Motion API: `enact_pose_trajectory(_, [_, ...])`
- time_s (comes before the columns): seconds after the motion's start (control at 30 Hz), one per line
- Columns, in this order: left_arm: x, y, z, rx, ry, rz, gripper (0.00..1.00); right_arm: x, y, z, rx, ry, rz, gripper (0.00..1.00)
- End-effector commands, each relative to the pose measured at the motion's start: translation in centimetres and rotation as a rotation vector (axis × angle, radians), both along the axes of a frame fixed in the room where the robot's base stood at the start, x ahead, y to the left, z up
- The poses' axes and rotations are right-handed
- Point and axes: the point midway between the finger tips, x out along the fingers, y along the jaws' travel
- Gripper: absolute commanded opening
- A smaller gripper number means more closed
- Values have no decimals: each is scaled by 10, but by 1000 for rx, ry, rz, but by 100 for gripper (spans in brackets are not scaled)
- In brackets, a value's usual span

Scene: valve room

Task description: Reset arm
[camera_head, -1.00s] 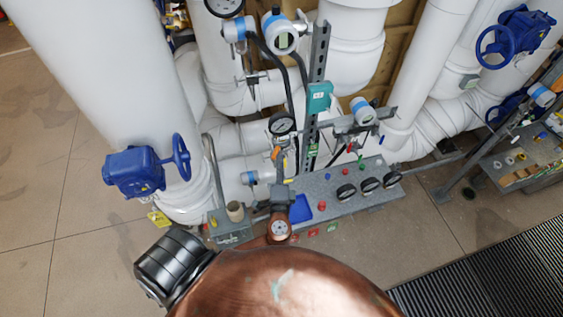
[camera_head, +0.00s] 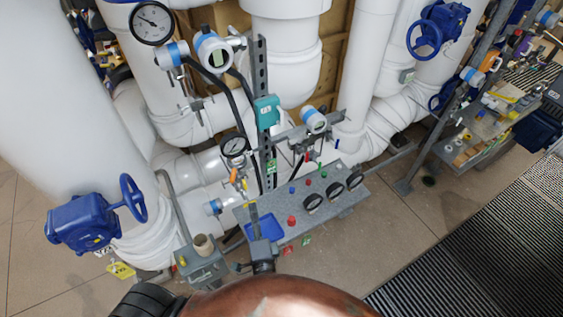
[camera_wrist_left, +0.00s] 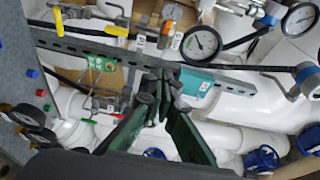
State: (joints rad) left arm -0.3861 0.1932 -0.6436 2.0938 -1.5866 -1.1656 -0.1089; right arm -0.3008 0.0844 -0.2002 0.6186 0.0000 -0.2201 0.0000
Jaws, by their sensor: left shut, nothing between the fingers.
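I cannot tell the exact gap to the strut. My right gripper is in neither view.
The upright strut (camera_head: 262,70) carries a teal box (camera_head: 267,110) and gauges behind the bench. A blue valve actuator (camera_head: 82,222) stands at left on a white pipe. A cluttered shelf (camera_head: 485,130) is at right. Open floor (camera_head: 375,215) lies right of the bench.

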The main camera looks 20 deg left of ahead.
Motion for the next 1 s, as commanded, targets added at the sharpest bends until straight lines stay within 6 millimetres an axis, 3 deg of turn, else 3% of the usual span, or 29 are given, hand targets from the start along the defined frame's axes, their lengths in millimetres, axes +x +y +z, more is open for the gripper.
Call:
enact_pose_trajectory(0.2, [0, 2, -1, -7, 3, 4, 0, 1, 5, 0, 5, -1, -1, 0])
enact_pose_trajectory(0.33, [-4, 27, -16, -99, 34, 56, 0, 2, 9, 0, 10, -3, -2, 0])
enact_pose_trajectory(0.5, [-30, 91, -71, -415, 136, 218, 0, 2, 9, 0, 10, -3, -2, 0])
enact_pose_trajectory(0.63, [-62, 121, -121, -699, 222, 344, 0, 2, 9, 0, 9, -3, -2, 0])
enact_pose_trajectory(0.8, [-96, 124, -164, -992, 312, 440, 0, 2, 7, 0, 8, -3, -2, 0])
enact_pose_trajectory(1.0, [-120, 112, -185, -1201, 379, 485, 0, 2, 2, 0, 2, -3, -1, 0])
